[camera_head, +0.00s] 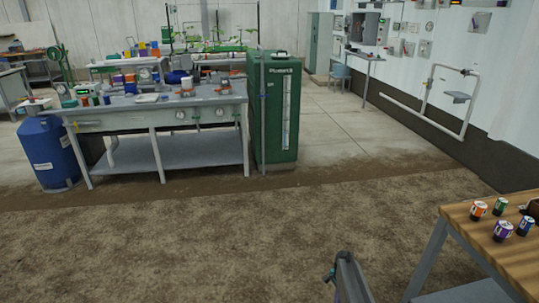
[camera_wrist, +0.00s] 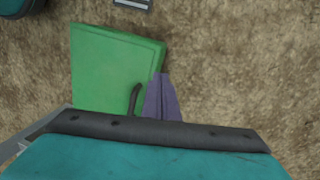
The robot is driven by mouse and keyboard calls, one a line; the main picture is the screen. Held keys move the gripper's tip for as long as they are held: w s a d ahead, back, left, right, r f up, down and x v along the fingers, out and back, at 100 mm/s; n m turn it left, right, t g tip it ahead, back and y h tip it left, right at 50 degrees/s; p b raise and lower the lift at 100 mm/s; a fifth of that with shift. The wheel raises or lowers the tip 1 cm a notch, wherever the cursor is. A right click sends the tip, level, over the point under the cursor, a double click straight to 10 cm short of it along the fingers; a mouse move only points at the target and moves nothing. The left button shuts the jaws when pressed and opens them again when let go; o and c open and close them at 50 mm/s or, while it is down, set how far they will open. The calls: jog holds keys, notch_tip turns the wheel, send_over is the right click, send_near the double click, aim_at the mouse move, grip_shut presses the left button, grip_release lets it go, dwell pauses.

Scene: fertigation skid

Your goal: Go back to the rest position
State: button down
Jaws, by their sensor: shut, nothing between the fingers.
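My gripper (camera_wrist: 161,92) shows in the wrist view as two purple-grey fingers pressed together beyond a dark bar and a teal body. It is shut and holds nothing. Bare brown floor (camera_wrist: 240,70) lies beyond it on the right. In the head view a grey part of my arm rises at the bottom edge, right of the middle; the fingers cannot be clearly made out there.
A wooden-topped table (camera_head: 480,232) with several small labelled cans (camera_head: 478,209) stands at the lower right. A grey workbench (camera_head: 175,105) with fittings, a blue drum (camera_head: 50,152) and a green cabinet (camera_head: 277,105) stand farther back. The brown floor between is clear.

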jog(key=s+a+r+n+g+p, duration=0.15)
jog(key=s+a, duration=0.35)
jog(key=s, duration=0.6)
jog(key=s+a+r+n+g+p, duration=0.1)
jog(key=s+a+n+p, duration=0.15)
jog(key=s+a, duration=0.65)
jog(key=s+r+n, duration=0.4)
jog(key=s+n, duration=0.1)
jog(key=s, duration=0.6)
jog(key=s+r+n, duration=0.4)
jog(key=s+n, duration=0.1)
jog(key=s, duration=0.6)
jog(key=shift+s+r+n+g, duration=0.4)
jog(key=shift+g, duration=0.05)
